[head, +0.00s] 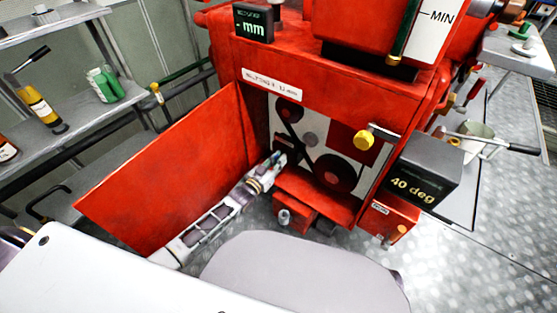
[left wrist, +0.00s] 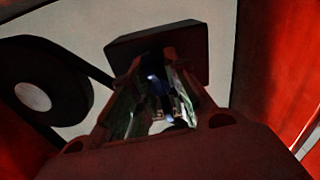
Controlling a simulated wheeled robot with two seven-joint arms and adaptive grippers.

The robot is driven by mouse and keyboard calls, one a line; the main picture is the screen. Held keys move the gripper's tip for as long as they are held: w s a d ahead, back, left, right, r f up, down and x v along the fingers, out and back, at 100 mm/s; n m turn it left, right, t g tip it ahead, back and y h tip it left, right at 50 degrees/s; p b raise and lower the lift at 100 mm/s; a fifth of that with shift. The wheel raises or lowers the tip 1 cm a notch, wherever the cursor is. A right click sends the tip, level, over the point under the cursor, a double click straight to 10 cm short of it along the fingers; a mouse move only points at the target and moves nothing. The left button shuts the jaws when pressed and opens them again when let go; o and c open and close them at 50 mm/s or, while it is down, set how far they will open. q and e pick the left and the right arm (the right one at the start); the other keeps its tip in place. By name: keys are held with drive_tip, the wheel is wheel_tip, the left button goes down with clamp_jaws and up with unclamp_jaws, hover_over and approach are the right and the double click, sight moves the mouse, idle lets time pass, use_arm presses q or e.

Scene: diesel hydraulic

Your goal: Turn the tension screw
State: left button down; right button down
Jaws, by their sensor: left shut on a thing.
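The tension screw shows no clear part of its own; it is hidden at the fingertips of my left gripper (head: 278,160). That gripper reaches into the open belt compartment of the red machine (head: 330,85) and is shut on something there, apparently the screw. In the left wrist view the fingers (left wrist: 160,105) meet at a dark block (left wrist: 190,45) on the white back plate (left wrist: 80,25). A dark pulley (left wrist: 40,95) with its belt is left of the block. In the head view the belt runs past an upper pulley (head: 289,112) and a lower pulley (head: 340,174). My right gripper is not in view.
The open red door (head: 170,170) stands left of my left forearm. A yellow knob (head: 363,139) and a "40 deg" box (head: 425,170) are on the right. A shelf (head: 75,132) with bottles is at the far left. Metal floor is free at the lower right.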

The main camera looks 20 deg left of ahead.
use_arm(q)
drive_tip(key=c, duration=1.3)
unclamp_jaws()
drive_tip(key=shift+v, duration=6.05)
